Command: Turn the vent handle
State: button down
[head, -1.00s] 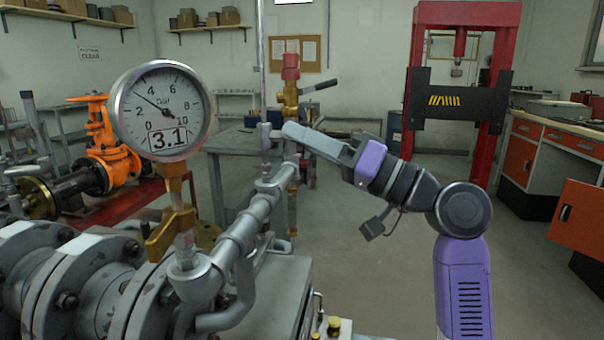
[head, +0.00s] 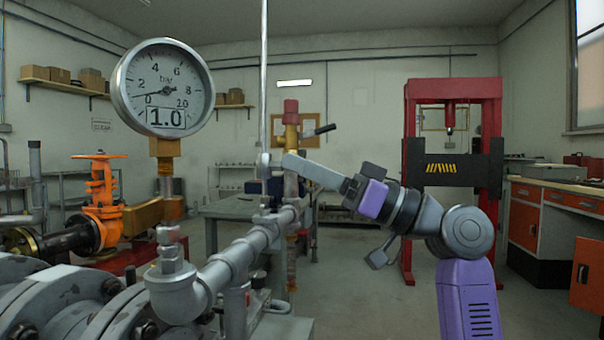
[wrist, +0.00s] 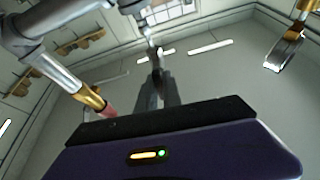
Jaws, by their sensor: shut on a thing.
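My gripper (head: 287,160) reaches in from the right, its long grey fingers level with a small grey fitting on the pipe, the vent (head: 265,165). The gripper is shut on the small vent handle at the fingertips; the handle itself is mostly hidden by them. The round gauge (head: 163,88) at the left reads 1.0 bar.
A brass valve with a red cap (head: 291,112) and a black-gripped lever (head: 325,129) stands just behind the fingers. A thin vertical pipe (head: 264,70) rises above the vent. An orange valve (head: 102,195) is at the left. A red press (head: 490,120) stands behind my arm.

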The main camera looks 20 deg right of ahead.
jog(key=shift+f, duration=0.1)
jog(key=c, duration=1.5)
grip_release()
jog(key=shift+d, duration=0.1)
jog(key=v, duration=0.7)
jog(key=shift+s+d+p, duration=0.2)
jog(key=shift+s+p, duration=0.05)
jog(key=shift+p, duration=0.2)
jog(key=shift+f, duration=0.15)
